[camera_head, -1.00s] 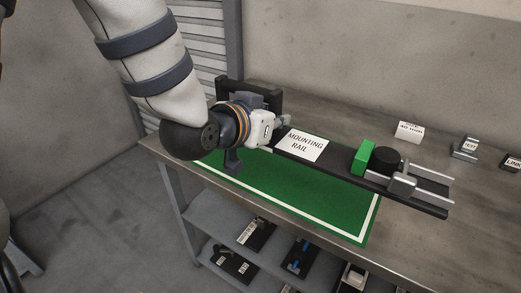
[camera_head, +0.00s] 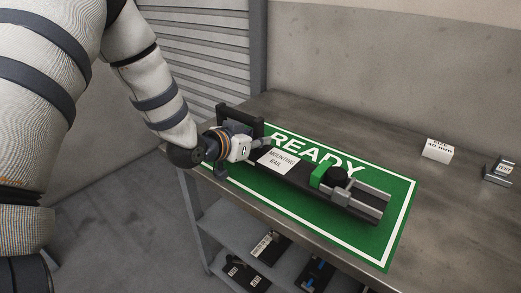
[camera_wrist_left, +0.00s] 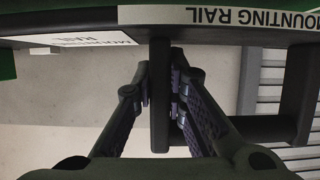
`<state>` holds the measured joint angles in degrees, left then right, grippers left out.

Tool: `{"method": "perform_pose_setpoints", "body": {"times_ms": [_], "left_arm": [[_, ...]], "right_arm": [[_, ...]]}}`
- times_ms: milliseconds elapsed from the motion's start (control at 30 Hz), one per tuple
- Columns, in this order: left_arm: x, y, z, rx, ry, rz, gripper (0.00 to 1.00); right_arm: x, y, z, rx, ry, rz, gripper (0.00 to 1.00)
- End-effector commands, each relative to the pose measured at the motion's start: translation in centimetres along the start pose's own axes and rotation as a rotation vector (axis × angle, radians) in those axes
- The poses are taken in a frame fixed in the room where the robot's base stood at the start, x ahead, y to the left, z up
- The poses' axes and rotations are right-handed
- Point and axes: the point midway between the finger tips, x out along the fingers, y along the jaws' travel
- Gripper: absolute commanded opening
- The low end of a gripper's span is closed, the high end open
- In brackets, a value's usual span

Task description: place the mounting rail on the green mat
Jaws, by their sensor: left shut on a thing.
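The mounting rail (camera_head: 300,178) is a long dark bar with a white "MOUNTING RAIL" label, a green block, a black knob and silver rails at its right end. It lies lengthwise over the green mat (camera_head: 385,240), which has a white border and "READY" lettering partly covered by the rail. I cannot tell whether the rail touches the mat. My left gripper (camera_head: 258,145) is at the rail's left end. In the left wrist view, its fingers (camera_wrist_left: 160,95) are closed on a dark bar of the rail's handle. My right gripper is out of view.
The mat lies on a grey workbench (camera_head: 440,205) against a wall. A white labelled block (camera_head: 437,149) and a metal bracket (camera_head: 501,170) stand at the right. A lower shelf (camera_head: 222,240) holds several dark parts.

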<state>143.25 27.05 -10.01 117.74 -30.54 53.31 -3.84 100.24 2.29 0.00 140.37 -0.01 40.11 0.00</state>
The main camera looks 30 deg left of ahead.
Motion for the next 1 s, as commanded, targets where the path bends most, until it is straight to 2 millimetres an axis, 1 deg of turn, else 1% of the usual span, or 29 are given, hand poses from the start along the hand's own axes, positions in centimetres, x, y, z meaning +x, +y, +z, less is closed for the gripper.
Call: {"method": "perform_pose_setpoints", "body": {"times_ms": [33, 100, 167, 400, 533, 567, 600, 633, 667, 900, 1000], "left_arm": [[0.5, -0.4, 0.6, -0.004, 0.001, -0.003, 0.00], [1.0, -0.2, 2.1, -0.004, -0.005, 0.000, 0.00], [1.4, -0.2, 3.0, -0.005, -0.004, 0.000, 0.00], [1.3, -0.2, 2.8, -0.004, 0.007, -0.001, 0.00], [1.4, -0.2, 3.0, -0.004, 0.006, -0.001, 0.00], [1.4, -0.2, 3.3, -0.002, 0.000, -0.001, 0.15], [1.4, -0.2, 3.2, -0.002, 0.001, -0.001, 0.24], [1.4, -0.2, 3.2, -0.002, 0.001, -0.001, 0.30], [1.4, -0.2, 3.2, -0.002, 0.001, -0.001, 0.33], [1.4, -0.2, 3.2, -0.002, 0.001, -0.001, 0.33], [1.2, -0.2, 2.8, -0.002, 0.003, -0.001, 0.33]], "right_arm": [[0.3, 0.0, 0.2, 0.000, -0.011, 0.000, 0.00], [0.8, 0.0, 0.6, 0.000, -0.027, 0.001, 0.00], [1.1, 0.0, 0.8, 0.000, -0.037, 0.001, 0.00], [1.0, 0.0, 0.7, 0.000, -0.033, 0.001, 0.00], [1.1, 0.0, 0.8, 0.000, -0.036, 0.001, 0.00], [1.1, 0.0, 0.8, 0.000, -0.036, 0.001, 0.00], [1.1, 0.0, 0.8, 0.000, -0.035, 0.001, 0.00], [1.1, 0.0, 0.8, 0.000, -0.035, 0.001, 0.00], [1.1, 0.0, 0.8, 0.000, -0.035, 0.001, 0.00], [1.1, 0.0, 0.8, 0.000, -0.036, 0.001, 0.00], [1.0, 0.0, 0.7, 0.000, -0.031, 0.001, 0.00]]}}
